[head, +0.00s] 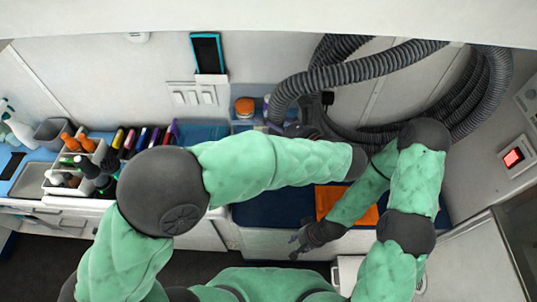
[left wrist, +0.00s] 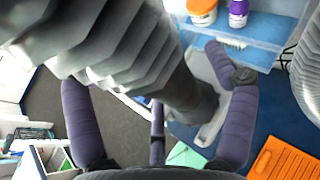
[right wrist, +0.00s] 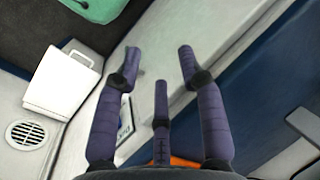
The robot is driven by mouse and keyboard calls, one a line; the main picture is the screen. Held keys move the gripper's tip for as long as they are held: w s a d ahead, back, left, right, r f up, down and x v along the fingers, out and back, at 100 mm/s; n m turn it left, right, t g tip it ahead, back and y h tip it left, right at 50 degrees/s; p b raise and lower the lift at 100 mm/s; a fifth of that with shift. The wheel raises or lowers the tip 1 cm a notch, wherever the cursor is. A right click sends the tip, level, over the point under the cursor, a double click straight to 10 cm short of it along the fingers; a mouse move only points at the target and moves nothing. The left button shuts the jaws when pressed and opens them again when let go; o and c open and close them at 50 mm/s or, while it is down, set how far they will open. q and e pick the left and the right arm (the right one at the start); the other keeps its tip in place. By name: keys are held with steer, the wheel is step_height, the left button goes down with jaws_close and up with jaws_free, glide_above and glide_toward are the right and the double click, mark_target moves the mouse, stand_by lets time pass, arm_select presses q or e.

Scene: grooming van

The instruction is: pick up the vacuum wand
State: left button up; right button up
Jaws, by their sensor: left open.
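The vacuum wand seems to be the light grey piece (left wrist: 212,125) at the dark cuff of the ribbed grey hose in the left wrist view; the hose covers part of it. I cannot pick the wand out in the head view. My left gripper (left wrist: 155,80) is open, its fingers spread on either side of the hose; I cannot tell if they touch it. In the head view this gripper (head: 310,122) is partly hidden among hoses and forearm. My right gripper (right wrist: 159,55) is open and empty; in the head view it (head: 303,240) hangs low in front of the blue bench.
Thick grey hose loops (head: 480,95) fill the back right. A blue shelf holds an orange-and-white jar (left wrist: 202,12) and a purple jar (left wrist: 238,12). An orange mat (left wrist: 285,160) lies on the blue bench. Bottles and a caddy (head: 85,155) stand on the left counter.

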arm_select(q)
steer(key=shift+s+d+r, duration=0.1)
steer(key=shift+d, duration=0.05)
steer(key=shift+s, duration=0.1)
steer(key=c, duration=1.4)
